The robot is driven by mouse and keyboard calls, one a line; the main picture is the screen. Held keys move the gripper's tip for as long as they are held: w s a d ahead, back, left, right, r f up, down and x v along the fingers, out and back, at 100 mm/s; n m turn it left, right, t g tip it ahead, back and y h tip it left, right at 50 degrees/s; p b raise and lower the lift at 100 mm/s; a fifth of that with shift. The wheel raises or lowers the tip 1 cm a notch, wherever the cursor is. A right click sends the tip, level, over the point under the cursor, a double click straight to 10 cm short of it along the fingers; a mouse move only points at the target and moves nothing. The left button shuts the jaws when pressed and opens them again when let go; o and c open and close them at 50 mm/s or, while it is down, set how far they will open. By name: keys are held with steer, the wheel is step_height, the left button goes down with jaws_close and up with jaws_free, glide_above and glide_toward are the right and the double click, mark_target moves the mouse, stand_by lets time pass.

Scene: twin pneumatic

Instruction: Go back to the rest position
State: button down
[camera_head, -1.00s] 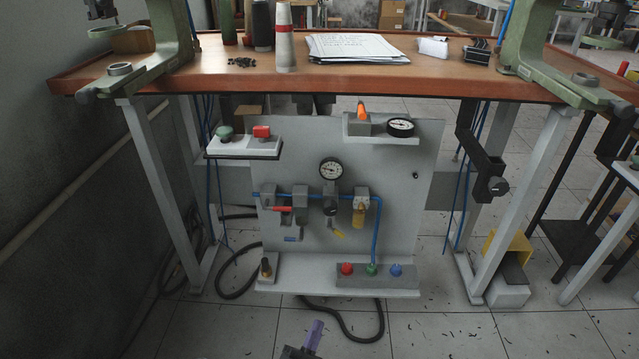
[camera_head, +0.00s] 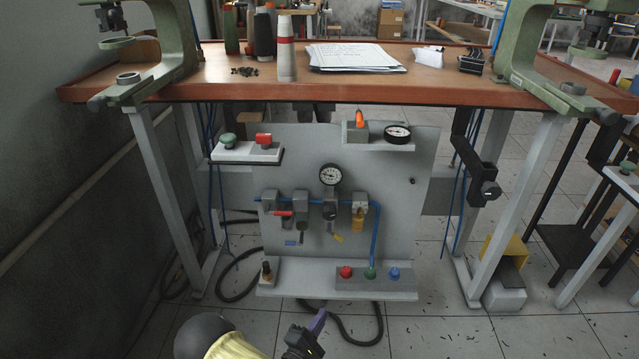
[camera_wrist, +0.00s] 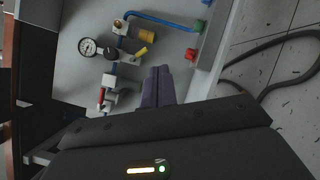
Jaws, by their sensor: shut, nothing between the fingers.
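My gripper (camera_head: 317,322) is at the bottom of the head view, in front of and below the grey pneumatic panel (camera_head: 290,170). Its purple fingers are shut with nothing between them. In the wrist view my gripper (camera_wrist: 158,70) points toward the panel's lower part, and it looks apart from the panel. The panel carries a round gauge (camera_head: 331,174), a red-handled valve (camera_head: 281,213), an amber-bowled unit (camera_head: 358,219) and a blue tube (camera_head: 376,240).
The wooden table (camera_head: 330,90) with green presses stands above the panel. A side box (camera_head: 247,152) has green and red buttons. A black hose (camera_head: 350,335) lies on the floor. A yellow foot pedal (camera_head: 506,257) stands at the right. The tiled floor in front is mostly clear.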

steer(key=w+d+r+m+g+y+p, duration=0.2)
steer(key=r+m+g+y, duration=0.25)
steer(key=r+m, duration=0.2)
steer(key=w+d+r+m+g+y+p, duration=0.25)
steer(key=r+m+g, duration=0.25)
steer(key=r, duration=0.3)
steer(key=s+d+r+m+g+y+p, duration=0.1)
steer(key=s+d+r+m+g+p, duration=0.15)
steer(key=s+d+r, duration=0.45)
steer(key=s+d+r+m+g+y+p, duration=0.15)
steer(key=s+d+r+m, duration=0.25)
steer(key=s+r, duration=0.65)
step_height(320, 180, up, 37)
steer(key=p, duration=3.7)
steer(key=shift+s+a+f+g, duration=0.15)
steer(key=shift+a+f+g, duration=0.05)
steer(key=shift+g, duration=0.15)
steer(key=c, duration=1.4)
jaws_free()
